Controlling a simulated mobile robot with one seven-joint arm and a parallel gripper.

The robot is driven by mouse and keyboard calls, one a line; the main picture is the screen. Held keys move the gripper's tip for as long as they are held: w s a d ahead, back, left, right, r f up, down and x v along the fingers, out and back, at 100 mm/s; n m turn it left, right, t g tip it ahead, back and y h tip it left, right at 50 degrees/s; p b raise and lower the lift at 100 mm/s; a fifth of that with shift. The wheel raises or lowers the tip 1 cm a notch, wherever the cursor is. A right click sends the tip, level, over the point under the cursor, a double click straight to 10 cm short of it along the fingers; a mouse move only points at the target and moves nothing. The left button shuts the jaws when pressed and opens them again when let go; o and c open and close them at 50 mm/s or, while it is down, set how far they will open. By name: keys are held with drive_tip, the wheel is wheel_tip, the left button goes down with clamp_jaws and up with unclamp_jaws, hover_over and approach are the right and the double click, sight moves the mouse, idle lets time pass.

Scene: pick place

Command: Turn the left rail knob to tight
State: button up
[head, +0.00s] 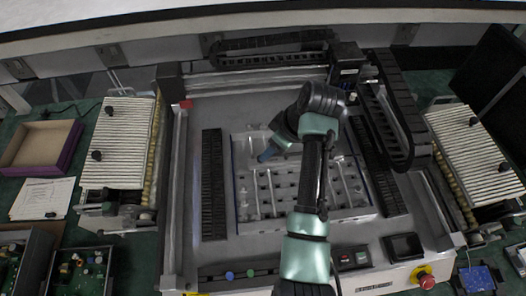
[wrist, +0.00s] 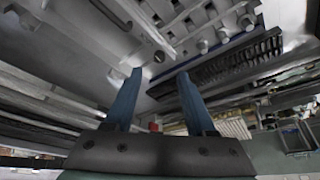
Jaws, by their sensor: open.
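A grey fixture plate (head: 305,212) with several metal rails and small blocks lies in the middle of the machine bed. I cannot tell for sure which part is the left rail knob, or how far it is turned. Small round studs (wrist: 203,46) show on the plate in the wrist view. My gripper (head: 268,154) is over the plate's upper left part in the head view. In the wrist view its two blue fingers (wrist: 158,72) are apart, with nothing held between them.
Black slotted strips (head: 213,185) flank the plate. A gantry with a black cable chain (head: 388,110) stands at the back right. Ribbed panels with black knobs (head: 97,155) stand at both sides. Blue and green buttons (head: 250,273) and a red emergency stop (head: 425,280) line the front.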

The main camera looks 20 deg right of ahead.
drive_tip(key=x, duration=0.7)
drive_tip(key=shift+w+p, duration=0.1)
drive_tip(key=shift+p, duration=0.2)
clamp_jaws()
